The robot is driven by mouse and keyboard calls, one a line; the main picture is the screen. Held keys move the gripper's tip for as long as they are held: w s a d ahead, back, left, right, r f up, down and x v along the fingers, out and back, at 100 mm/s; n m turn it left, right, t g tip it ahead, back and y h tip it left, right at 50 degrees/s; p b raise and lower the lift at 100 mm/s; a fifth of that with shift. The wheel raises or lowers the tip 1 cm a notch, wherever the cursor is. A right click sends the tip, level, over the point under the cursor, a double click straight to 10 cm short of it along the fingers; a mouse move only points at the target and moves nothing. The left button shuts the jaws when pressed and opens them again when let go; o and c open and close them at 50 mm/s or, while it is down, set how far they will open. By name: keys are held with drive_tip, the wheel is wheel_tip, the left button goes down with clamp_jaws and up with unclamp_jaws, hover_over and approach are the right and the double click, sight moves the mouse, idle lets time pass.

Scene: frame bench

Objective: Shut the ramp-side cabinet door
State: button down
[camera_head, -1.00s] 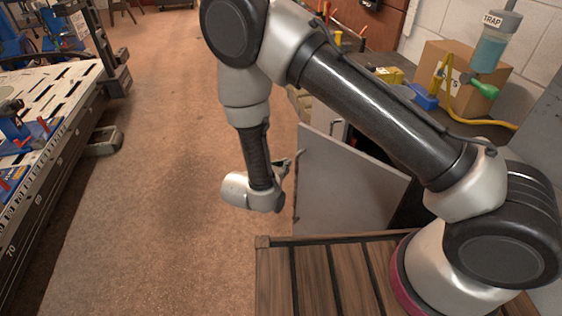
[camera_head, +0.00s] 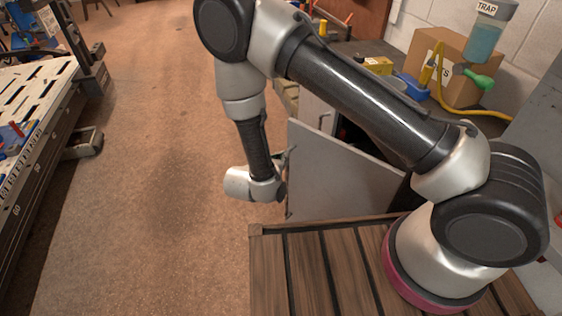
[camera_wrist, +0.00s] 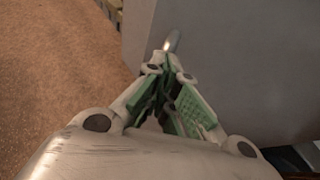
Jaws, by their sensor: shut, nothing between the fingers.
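The open cabinet door (camera_head: 335,175) is a flat grey panel, swung out from the cabinet beside the bench on the right. My arm hides part of its upper edge. My gripper (camera_head: 289,152) is at the door's free left edge, with its fingers shut and empty. In the wrist view the green-padded fingers (camera_wrist: 168,62) point at the grey door (camera_wrist: 235,65), close to its edge. A small shiny metal handle (camera_wrist: 172,40) shows just past the fingertips. I cannot tell whether they touch it or the door.
A frame bench (camera_head: 35,170) stands at the left. The brown floor (camera_head: 170,170) between is clear.

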sight(294, 144)
drive_tip(key=w+d+m+h, duration=0.1)
drive_tip(key=w+d, duration=0.1)
drive_tip(key=w+d+m+g, duration=0.1)
drive_tip(key=w+d, duration=0.1)
drive_tip(key=w, duration=0.1)
drive_tip(key=w+d+m+g+h, duration=0.1)
drive_tip(key=w+d, duration=0.1)
drive_tip(key=shift+w+d+h, duration=0.2)
drive_tip(key=shift+w+h, duration=0.1)
drive_tip(key=shift+w, duration=0.1)
drive_tip(key=w+d+m+g+h, duration=0.2)
drive_tip(key=w+d+m+g, duration=0.2)
drive_tip(key=d, duration=0.6)
drive_tip(key=shift+w, duration=1.2)
drive_tip(key=shift+r, duration=0.1)
drive_tip(key=shift+a, duration=0.1)
